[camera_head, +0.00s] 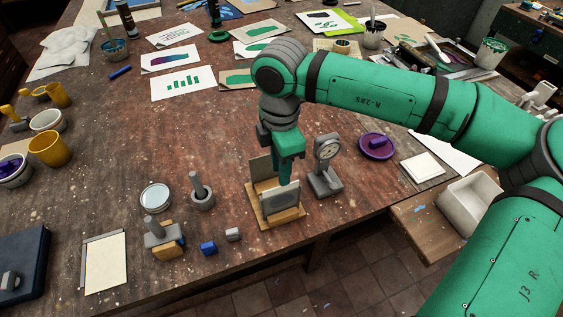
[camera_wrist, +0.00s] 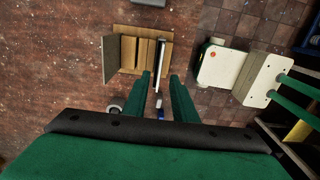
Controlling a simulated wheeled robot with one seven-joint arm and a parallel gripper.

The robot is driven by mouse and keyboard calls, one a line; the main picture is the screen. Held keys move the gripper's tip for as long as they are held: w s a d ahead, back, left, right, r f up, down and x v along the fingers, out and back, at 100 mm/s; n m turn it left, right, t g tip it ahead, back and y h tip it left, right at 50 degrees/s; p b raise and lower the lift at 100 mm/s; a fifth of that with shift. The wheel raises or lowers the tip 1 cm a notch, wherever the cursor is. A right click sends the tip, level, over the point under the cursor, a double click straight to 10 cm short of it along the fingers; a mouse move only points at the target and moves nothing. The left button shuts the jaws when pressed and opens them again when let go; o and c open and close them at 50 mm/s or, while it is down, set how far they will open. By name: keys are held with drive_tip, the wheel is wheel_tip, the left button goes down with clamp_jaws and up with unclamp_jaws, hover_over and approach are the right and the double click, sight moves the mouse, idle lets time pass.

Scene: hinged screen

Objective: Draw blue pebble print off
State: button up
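A wooden stand (camera_head: 262,213) on the table's front edge carries a light board (camera_head: 259,168) at its back and an upright grey panel (camera_head: 280,198) at its front. In the wrist view the stand's slatted base (camera_wrist: 128,58) shows, with the panel (camera_wrist: 160,50) seen edge-on. My gripper (camera_head: 285,180) points down over the stand. In the wrist view its two fingers (camera_wrist: 160,76) are apart, one on each side of the panel's line, with gaps showing. I cannot tell how deep the panel sits between them. No blue pebble print is recognisable.
A dial gauge (camera_head: 327,165) stands close right of the stand. A blue block (camera_head: 208,248), a grey block (camera_head: 233,235) and a mortar (camera_head: 202,198) are to its left. A purple dish (camera_head: 377,147) and white tile (camera_head: 422,166) lie right. Several prints (camera_head: 184,82) lie behind.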

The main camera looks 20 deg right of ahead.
wheel_tip(320, 180, down, 6)
drive_tip(key=shift+f, duration=0.15)
clamp_jaws()
drive_tip(key=shift+r, duration=0.6)
wheel_tip(320, 180, up, 14)
idle(1.6)
